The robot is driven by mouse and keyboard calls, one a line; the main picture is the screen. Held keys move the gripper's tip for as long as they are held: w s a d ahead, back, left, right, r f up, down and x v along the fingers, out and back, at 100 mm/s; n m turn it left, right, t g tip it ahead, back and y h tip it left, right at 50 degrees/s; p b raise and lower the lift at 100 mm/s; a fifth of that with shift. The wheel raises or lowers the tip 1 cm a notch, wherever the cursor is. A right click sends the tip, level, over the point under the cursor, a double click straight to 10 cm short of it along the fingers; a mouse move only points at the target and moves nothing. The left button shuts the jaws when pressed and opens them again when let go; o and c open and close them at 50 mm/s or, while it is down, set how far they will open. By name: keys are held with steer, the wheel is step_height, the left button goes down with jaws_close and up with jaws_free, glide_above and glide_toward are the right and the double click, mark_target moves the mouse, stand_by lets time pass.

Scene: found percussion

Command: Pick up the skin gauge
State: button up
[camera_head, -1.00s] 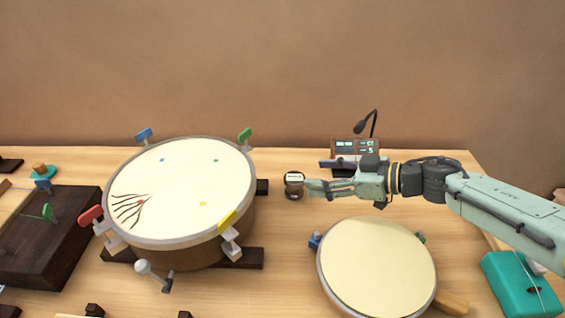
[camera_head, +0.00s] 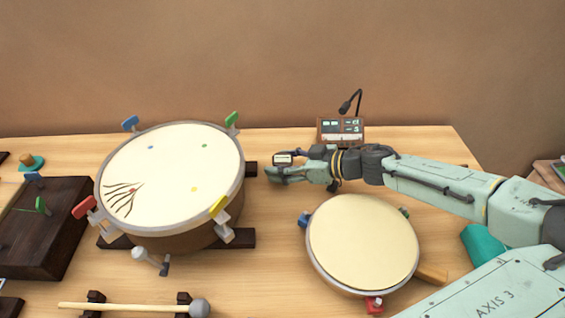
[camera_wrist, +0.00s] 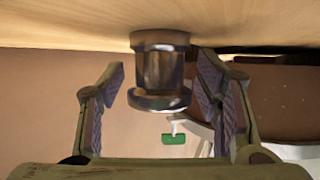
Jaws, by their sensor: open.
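The skin gauge (camera_head: 283,159), a small dark round device with a pale face on top, stands on the table just right of the large drum. My gripper (camera_head: 280,166) reaches it from the right, low over the table, with its fingers on either side of it. In the wrist view the gauge (camera_wrist: 160,70) shows as a dark, shiny, flanged cylinder between the two open fingers of my gripper (camera_wrist: 160,95). A gap shows on each side, so neither finger visibly touches it. My fingers partly hide its lower part in the head view.
The large drum (camera_head: 170,175) with coloured tuning keys stands close left of the gauge. A smaller drum (camera_head: 363,245) lies in front of my arm. A meter box (camera_head: 341,131) with a bent microphone stands behind. A mallet (camera_head: 135,307) lies at the front.

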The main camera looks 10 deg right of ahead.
steer(key=shift+c, duration=0.3)
steer(key=c, duration=1.3)
steer(key=shift+o, duration=0.2)
